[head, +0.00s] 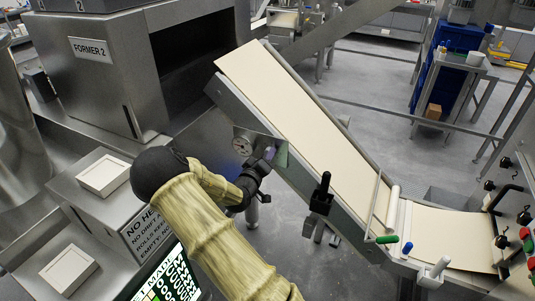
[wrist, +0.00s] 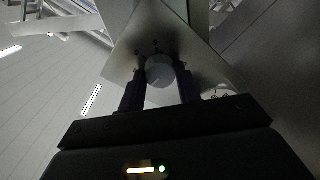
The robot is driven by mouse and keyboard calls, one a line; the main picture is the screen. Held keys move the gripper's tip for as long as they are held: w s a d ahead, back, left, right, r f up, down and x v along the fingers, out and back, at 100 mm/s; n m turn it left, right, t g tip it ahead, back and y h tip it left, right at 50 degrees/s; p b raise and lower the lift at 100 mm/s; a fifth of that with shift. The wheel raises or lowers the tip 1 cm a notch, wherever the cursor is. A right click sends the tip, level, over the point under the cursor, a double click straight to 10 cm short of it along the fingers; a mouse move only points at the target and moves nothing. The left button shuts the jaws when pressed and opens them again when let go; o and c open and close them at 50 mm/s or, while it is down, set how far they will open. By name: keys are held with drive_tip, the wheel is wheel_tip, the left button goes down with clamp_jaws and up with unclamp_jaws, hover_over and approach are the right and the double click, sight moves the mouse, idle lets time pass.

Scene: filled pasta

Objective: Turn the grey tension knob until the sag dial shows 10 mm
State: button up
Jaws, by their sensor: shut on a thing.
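The grey tension knob (wrist: 159,70) is round and sits on a metal plate (wrist: 125,62) with small bolt holes in the wrist view. My gripper (wrist: 160,78) has one dark finger on each side of the knob and is shut on it. In the head view my gripper (head: 264,164) is at the side of the sloping conveyor, and the knob is largely hidden by it.
The sloping conveyor (head: 300,115) carries a cream pasta sheet down to a flat section at lower right. A black-handled lever (head: 322,190) stands right of my gripper. The FORMER 2 housing (head: 95,65) is at upper left, and a cabinet with a screen (head: 172,275) below.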

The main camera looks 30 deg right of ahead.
drive_tip(key=shift+w+a+n, duration=0.1)
drive_tip(key=shift+a+n, duration=0.05)
drive_tip(key=shift+n, duration=0.45)
drive_tip(key=o, duration=1)
drive_tip(key=shift+c, duration=0.2)
drive_tip(key=b+v, duration=0.2)
drive_tip(key=v, duration=1.5)
